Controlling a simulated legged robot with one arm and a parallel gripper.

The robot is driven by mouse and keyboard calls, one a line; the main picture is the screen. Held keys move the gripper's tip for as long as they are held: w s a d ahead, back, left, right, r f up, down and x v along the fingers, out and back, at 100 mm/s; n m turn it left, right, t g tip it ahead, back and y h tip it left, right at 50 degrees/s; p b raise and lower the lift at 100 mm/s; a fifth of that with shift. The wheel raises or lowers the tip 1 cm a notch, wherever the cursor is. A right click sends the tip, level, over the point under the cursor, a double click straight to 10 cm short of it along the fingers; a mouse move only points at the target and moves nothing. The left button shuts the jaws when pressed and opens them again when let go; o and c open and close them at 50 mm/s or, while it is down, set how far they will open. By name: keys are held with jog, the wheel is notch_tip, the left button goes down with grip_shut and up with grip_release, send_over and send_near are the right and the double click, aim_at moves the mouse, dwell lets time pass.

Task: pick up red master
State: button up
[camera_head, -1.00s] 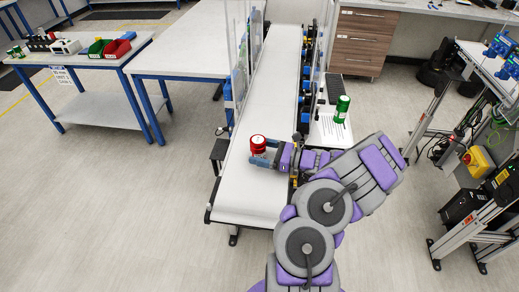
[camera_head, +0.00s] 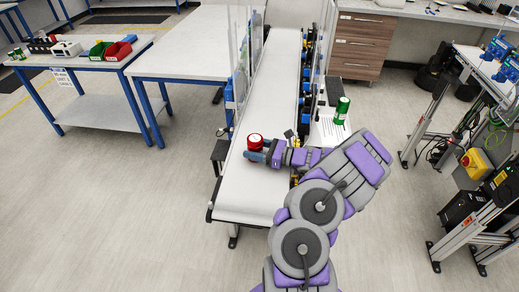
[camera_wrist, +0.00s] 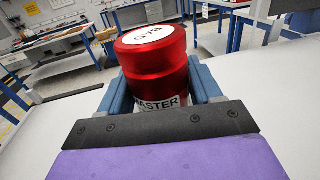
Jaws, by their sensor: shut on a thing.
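The red master (camera_head: 254,142) is a red cylinder with a white top, near the front part of the white conveyor belt (camera_head: 262,190). In the wrist view the red master (camera_wrist: 155,65) fills the middle, with "MASTER" lettering on its lower side, and looks slightly tilted. My gripper (camera_head: 257,153) reaches in from the right. Its blue fingers stand on both sides of the can in the wrist view (camera_wrist: 160,90) and are shut on it. The can's bottom is hidden, so I cannot tell whether it touches the belt.
A green can (camera_head: 342,110) stands on a white side surface right of the belt. Clear panels and blue parts line the belt's sides. A blue-legged table (camera_head: 110,65) at left holds red and green bins. Machine frames stand at right; the floor at left is clear.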

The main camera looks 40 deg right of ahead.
jog(key=c, duration=0.6)
jog(key=shift+c, duration=0.2)
jog(key=shift+w+d, duration=0.1)
